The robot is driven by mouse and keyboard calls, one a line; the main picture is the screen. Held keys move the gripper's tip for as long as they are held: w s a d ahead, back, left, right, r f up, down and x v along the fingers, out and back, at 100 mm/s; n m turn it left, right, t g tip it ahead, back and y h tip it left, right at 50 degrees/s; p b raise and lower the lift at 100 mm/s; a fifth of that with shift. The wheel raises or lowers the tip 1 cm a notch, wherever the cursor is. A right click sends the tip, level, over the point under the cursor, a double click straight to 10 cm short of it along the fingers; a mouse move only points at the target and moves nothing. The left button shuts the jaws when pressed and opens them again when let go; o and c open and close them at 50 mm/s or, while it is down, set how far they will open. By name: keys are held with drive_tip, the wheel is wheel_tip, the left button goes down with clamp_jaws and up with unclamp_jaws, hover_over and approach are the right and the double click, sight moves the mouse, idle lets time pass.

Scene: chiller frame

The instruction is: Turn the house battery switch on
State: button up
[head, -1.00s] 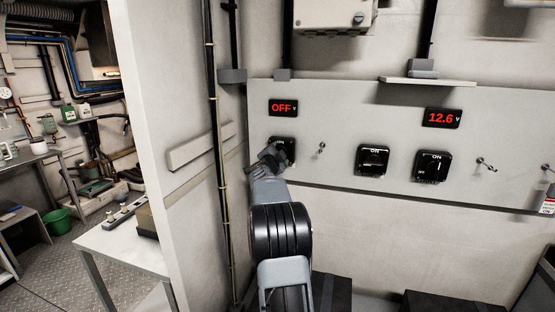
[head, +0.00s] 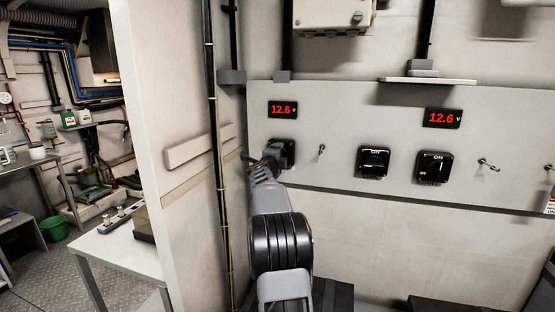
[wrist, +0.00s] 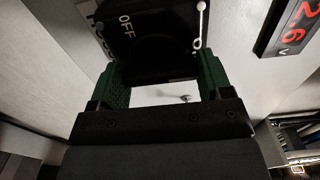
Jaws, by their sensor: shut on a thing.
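A black rotary battery switch (head: 288,150) is mounted at the left of the light wall panel, mostly covered by my gripper in the head view. In the wrist view the same switch (wrist: 150,20) shows a white "OFF" mark, and its dark knob sits between the green finger pads. My gripper (wrist: 160,78) is shut on this knob; the head view shows my gripper (head: 268,160) at the switch. The red display (head: 283,110) above it reads 12.6 V. The switch's name label is not readable.
Two more black switches (head: 373,162) (head: 433,167) sit to the right on the panel. A second display (head: 443,118) reads 12.6 V. Small metal fittings (head: 321,150) (head: 488,164) stick out between and beyond them. A partition wall (head: 180,200) stands close on the left.

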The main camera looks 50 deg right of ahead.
idle(0.4)
drive_tip(key=o, duration=0.9)
drive_tip(key=b+v, duration=0.2)
drive_tip(key=v, duration=1.2)
drive_tip(key=shift+d+b, duration=0.1)
drive_tip(key=shift+b, duration=0.3)
